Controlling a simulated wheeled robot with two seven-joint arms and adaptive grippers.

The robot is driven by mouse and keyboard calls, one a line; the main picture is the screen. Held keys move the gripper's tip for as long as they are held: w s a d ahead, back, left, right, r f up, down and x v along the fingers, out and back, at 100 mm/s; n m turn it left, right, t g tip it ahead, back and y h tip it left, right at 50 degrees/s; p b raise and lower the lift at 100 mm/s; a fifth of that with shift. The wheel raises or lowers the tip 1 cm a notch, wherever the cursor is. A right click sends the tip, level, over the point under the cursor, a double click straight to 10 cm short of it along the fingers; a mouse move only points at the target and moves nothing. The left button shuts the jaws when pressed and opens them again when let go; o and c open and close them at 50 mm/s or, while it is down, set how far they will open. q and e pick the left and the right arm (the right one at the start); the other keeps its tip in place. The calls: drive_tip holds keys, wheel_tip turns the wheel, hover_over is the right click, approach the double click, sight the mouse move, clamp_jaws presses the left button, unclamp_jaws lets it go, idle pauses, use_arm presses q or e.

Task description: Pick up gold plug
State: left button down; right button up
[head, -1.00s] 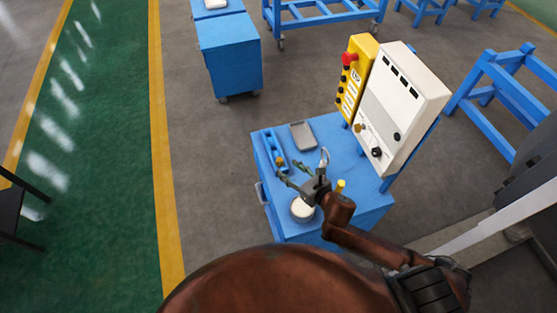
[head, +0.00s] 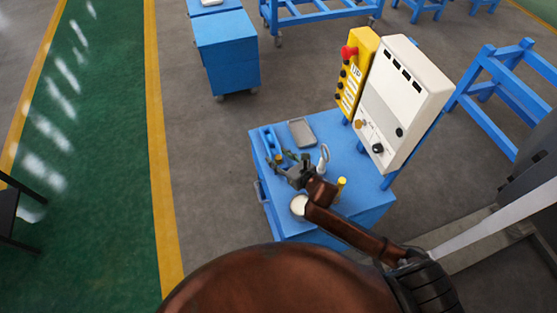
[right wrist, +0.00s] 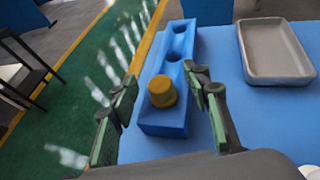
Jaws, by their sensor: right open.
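The gold plug (right wrist: 162,92) stands upright in the near end of a blue block (right wrist: 183,50) with several round holes in its top. In the head view the plug (head: 279,158) is a small gold spot on the block at the table's left side. My right gripper (right wrist: 161,76) is open and empty, with one finger on each side of the plug and block in the wrist view. I cannot tell how high above the plug the fingers are. In the head view the right gripper (head: 289,171) is close beside the plug. My left gripper is not in view.
A grey tray (head: 301,132) lies behind on the blue table (head: 350,160). A ringed tool (head: 323,158), a yellow cylinder (head: 341,184) and a white round piece (head: 298,206) are near my right arm. A white control panel (head: 402,100) and yellow box (head: 356,72) stand at the right.

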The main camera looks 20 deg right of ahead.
drive_tip(key=shift+c, duration=0.7)
drive_tip(key=c, duration=1)
drive_tip(key=shift+r, duration=0.1)
drive_tip(key=shift+r, duration=0.6)
drive_tip(key=s+r+p, duration=0.2)
drive_tip(key=s+r, duration=0.3)
drive_tip(key=r, duration=0.3)
drive_tip(key=shift+s+d+r+m+t+h, duration=0.15)
drive_tip(key=shift+s+d+r+m+h, duration=0.4)
drive_tip(key=shift+s, duration=1.5)
drive_tip(key=shift+s+d+r+m+t+h, duration=0.1)
drive_tip(key=shift+s+d+r+m+h, duration=0.45)
drive_tip(key=shift+s, duration=1.45)
drive_tip(key=shift+s+d+r+m+t+h, duration=0.15)
drive_tip(key=shift+s+d+m+h, duration=0.7)
drive_tip(key=shift+s, duration=1.2)
